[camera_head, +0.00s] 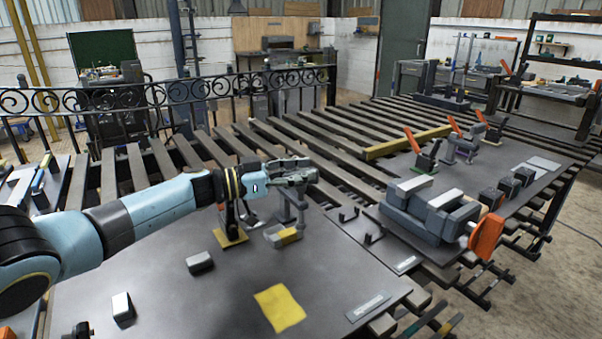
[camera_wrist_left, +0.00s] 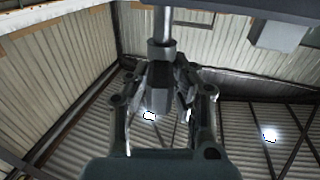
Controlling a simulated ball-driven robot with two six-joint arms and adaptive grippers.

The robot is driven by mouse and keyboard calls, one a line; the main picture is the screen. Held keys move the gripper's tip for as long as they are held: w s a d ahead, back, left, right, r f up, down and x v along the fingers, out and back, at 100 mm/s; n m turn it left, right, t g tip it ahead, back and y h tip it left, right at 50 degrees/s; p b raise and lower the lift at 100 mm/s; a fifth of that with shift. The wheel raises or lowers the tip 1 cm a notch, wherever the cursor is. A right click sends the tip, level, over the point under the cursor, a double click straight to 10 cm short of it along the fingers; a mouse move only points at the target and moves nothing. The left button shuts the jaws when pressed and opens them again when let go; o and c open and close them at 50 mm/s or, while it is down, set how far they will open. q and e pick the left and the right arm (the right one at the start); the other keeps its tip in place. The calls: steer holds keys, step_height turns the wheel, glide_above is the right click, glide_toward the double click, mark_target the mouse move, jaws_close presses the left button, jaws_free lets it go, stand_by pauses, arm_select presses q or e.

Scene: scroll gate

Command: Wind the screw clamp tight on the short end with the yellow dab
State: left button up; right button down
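A grey screw clamp (camera_head: 285,207) stands below my left gripper, its upper part hidden by the gripper. At its foot lies a short grey end with a yellow dab (camera_head: 287,236). My left gripper (camera_head: 296,172) reaches in from the left at the top of the clamp. In the left wrist view, its two fingers (camera_wrist_left: 166,92) lie on either side of a grey block (camera_wrist_left: 159,72) on a bright vertical rod (camera_wrist_left: 166,25). Whether they press on the block cannot be told. My right gripper is not in view.
A toggle clamp on a yellow base (camera_head: 230,237) stands just left. Small grey blocks (camera_head: 200,262) and a yellow patch (camera_head: 280,307) lie on the dark bench plate (camera_head: 180,305). The plate's front is mostly clear.

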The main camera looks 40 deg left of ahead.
mark_target(302, 171)
arm_select(q)
steer(key=o, duration=0.3)
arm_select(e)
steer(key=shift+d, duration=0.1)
arm_select(q)
steer(key=shift+r, duration=0.15)
step_height(302, 171, up, 10)
steer(key=shift+f, duration=0.15)
